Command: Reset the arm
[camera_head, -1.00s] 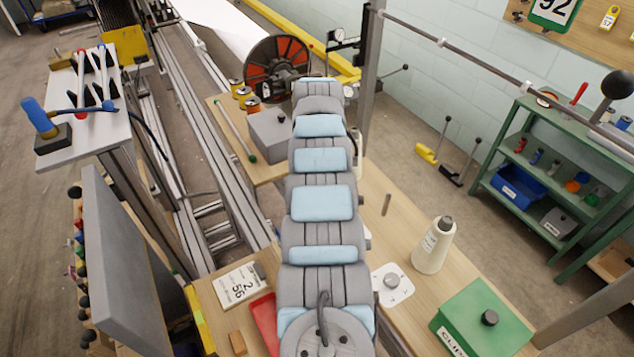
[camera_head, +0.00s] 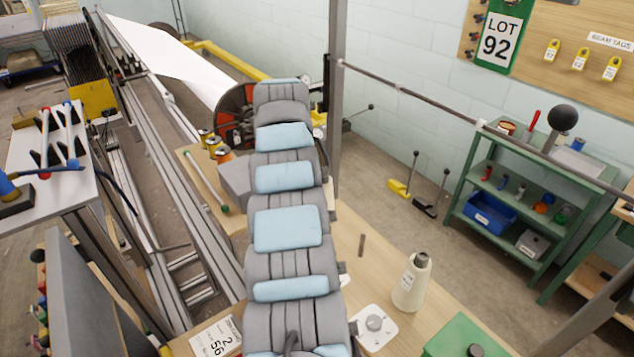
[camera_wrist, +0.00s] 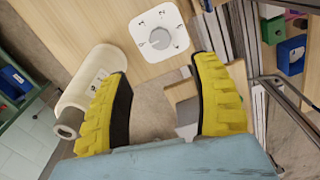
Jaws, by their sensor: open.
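My arm, in grey and light blue sleeves, runs up the middle of the head view, and my gripper is hidden there. In the wrist view my gripper (camera_wrist: 160,100) shows two yellow ridged fingers with dark inner pads. They stand wide apart with nothing between them. Beyond the fingers is the wooden table (camera_wrist: 105,22). A white plate with a grey dial (camera_wrist: 160,38) lies flat on the table, past the gap between the fingertips. A cream cone of yarn (camera_wrist: 88,85) appears left of the left finger, partly covered by it.
In the head view the yarn cone (camera_head: 412,283) stands upright on the table, right of my arm. A green box (camera_head: 465,338) is at the bottom right. A green shelf (camera_head: 478,180) stands against the wall.

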